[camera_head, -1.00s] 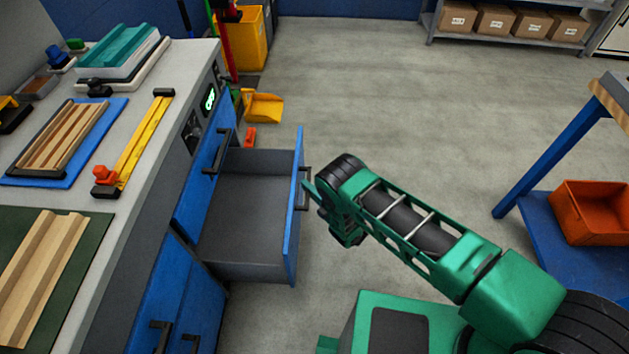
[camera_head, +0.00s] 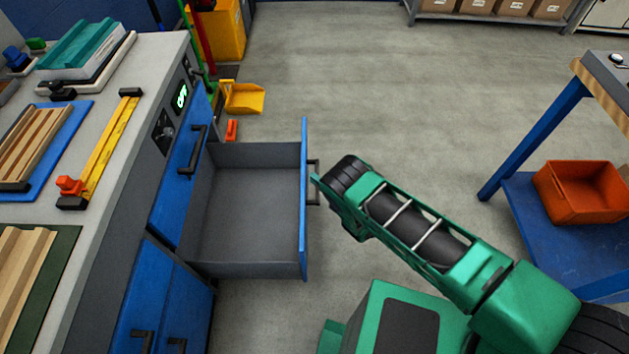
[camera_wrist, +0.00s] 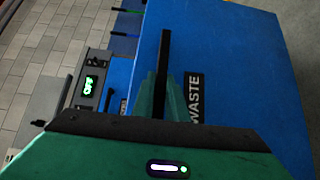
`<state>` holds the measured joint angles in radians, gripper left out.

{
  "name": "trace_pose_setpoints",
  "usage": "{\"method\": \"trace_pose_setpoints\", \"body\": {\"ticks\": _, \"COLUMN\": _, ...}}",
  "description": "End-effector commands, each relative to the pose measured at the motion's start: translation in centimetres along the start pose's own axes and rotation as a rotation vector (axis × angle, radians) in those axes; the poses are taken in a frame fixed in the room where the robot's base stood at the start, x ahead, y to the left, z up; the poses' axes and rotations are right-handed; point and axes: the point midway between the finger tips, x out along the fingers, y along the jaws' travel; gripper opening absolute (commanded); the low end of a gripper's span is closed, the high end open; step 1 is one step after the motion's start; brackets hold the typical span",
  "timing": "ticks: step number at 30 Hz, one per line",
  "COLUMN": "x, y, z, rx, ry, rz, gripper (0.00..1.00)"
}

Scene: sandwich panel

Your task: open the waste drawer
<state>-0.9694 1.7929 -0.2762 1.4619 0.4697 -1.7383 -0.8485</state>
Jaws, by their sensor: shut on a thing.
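The waste drawer (camera_head: 245,215) is a grey box with a blue front, pulled well out of the blue workbench; its inside looks empty. Its blue front carries a dark WASTE label (camera_wrist: 195,97) in the wrist view. The drawer's black bar handle (camera_wrist: 166,52) stands out from the front and also shows in the head view (camera_head: 315,183). My green gripper (camera_head: 318,184) is at the handle, on the outer side of the front. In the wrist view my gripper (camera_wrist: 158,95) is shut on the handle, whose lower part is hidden.
The workbench top (camera_head: 130,150) runs along the left, with a yellow clamp (camera_head: 105,145) and wooden strips on it. A yellow scoop-like bin (camera_head: 244,97) lies on the floor beyond the drawer. A blue table with an orange bin (camera_head: 580,192) stands right.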

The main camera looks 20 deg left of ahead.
Motion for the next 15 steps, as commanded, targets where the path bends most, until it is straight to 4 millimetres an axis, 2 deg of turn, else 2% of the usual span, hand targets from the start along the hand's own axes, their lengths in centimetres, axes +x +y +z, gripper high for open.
{"method": "trace_pose_setpoints", "body": {"ticks": 2, "x": -0.5, "y": -0.64, "z": -0.54, "rx": 0.006, "ry": 0.003, "rz": -0.01, "gripper": 0.0}}
{"method": "trace_pose_setpoints", "body": {"ticks": 3, "x": -0.49, "y": -0.64, "z": -0.58, "rx": 0.006, "ry": 0.004, "rz": -0.01, "gripper": 0.15}}
{"method": "trace_pose_setpoints", "body": {"ticks": 5, "x": -0.43, "y": -0.61, "z": -0.61, "rx": 0.006, "ry": 0.004, "rz": -0.01, "gripper": 0.29}}
{"method": "trace_pose_setpoints", "body": {"ticks": 15, "x": -0.19, "y": -0.28, "z": -0.51, "rx": 0.003, "ry": 0.005, "rz": -0.004, "gripper": 0.31}}
